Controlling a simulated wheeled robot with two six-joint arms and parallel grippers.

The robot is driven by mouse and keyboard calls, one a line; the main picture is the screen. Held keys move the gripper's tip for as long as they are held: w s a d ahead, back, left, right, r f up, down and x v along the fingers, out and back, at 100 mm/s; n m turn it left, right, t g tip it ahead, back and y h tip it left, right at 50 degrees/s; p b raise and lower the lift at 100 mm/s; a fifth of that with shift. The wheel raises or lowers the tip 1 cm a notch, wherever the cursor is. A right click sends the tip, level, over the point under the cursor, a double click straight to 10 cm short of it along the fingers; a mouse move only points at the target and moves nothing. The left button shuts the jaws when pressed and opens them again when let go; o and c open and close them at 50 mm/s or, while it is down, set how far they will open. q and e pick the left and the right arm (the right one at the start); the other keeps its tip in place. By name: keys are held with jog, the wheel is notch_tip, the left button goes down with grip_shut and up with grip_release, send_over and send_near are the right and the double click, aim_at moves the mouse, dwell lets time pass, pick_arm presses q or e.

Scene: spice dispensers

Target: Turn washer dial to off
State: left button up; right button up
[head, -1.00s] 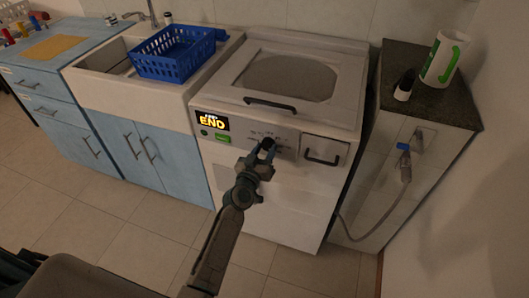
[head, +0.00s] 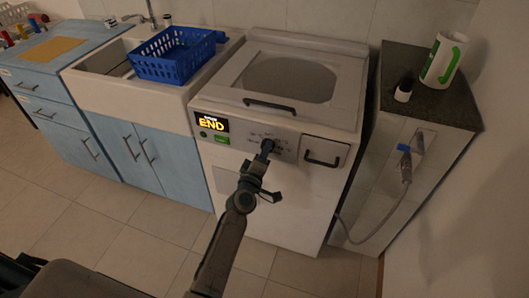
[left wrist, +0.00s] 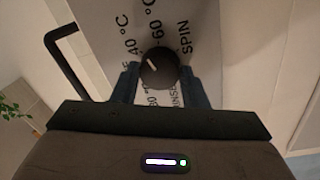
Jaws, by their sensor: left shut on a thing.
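The white washer (head: 262,195) stands in the middle of the head view. Its display (head: 211,122) reads END. The dark round dial (left wrist: 159,68) shows in the left wrist view, with a pale pointer mark tilted towards the upper left, near the 60 °C label. Labels 40 °C, 60 °C and SPIN surround it. My left gripper (left wrist: 160,88) has a finger on each side of the dial and is shut on it. In the head view the left gripper (head: 267,147) reaches the front panel and hides most of the dial. My right gripper is not in view.
A black drawer handle (head: 323,159) is right of the dial, and the lid handle (head: 269,105) is above it. A blue basket (head: 174,60) sits over the sink at left. A hose (head: 388,215) hangs by the right cabinet. The floor in front is clear.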

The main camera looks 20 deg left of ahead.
pick_arm(q)
jog(key=n+y+p, duration=0.1)
jog(key=n+p, duration=0.1)
jog(key=n, duration=1.2)
jog(key=shift+d+n, duration=0.1)
jog(key=shift+n, duration=0.3)
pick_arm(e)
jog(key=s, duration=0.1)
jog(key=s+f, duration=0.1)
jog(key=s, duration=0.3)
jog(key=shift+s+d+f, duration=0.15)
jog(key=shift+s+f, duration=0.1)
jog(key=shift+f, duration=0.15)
pick_arm(q)
jog(key=shift+p, duration=0.3)
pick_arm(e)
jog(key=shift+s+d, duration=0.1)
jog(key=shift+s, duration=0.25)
pick_arm(q)
jog(key=o, duration=1)
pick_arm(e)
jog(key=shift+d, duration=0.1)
pick_arm(q)
jog(key=shift+s, duration=0.1)
